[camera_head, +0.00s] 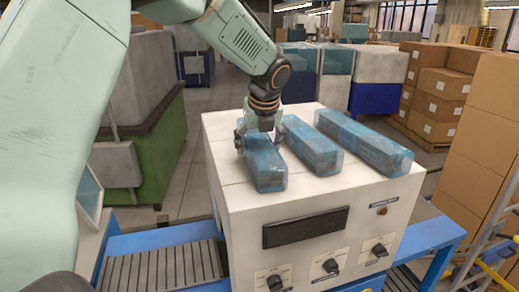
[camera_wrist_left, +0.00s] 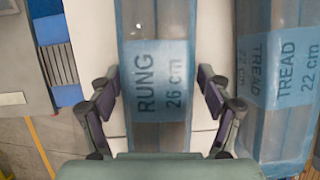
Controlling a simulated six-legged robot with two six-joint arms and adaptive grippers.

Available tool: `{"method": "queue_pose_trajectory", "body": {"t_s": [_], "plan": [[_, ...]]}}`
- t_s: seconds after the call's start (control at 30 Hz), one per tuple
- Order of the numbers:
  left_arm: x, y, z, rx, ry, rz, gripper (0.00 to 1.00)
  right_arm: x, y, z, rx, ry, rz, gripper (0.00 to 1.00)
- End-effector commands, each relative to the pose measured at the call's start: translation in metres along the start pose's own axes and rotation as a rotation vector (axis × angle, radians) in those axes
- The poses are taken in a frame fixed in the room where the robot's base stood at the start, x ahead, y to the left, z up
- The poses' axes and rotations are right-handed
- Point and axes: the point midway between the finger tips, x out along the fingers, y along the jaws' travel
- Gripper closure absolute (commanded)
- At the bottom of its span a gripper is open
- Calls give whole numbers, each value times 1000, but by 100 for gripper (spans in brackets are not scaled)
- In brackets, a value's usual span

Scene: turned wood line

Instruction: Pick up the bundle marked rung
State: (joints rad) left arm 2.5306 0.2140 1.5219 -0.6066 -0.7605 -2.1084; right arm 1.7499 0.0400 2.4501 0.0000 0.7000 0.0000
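The bundle marked RUNG 26 cm (camera_wrist_left: 158,95) lies under my left gripper in the left wrist view, wrapped in clear film with a blue label. In the head view it is the leftmost bundle (camera_head: 266,172) on the white machine top (camera_head: 330,198). My left gripper (camera_head: 259,138) points down over it, its fingers (camera_wrist_left: 158,84) open on either side. A narrow gap shows at the right finger; contact at the left is unclear. A bundle marked TREAD 22 cm (camera_wrist_left: 285,85) lies to the right. My right gripper is not in view.
The middle bundle (camera_head: 312,148) and right bundle (camera_head: 365,145) lie on the same top, the middle one close to my gripper. A blue-framed roller conveyor (camera_head: 165,265) runs below. Stacked cartons (camera_head: 485,135) and a ladder (camera_head: 487,255) stand at the right.

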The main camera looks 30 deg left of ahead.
Motion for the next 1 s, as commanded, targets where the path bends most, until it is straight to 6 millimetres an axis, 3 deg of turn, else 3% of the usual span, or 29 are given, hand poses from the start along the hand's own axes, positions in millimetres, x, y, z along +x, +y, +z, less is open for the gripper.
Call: {"method": "queue_pose_trajectory", "body": {"t_s": [0.83,1.0], "plan": [[0,-2,1,0,1,1,96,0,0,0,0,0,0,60],[0,-2,2,0,-1,-1,99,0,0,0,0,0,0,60]]}}
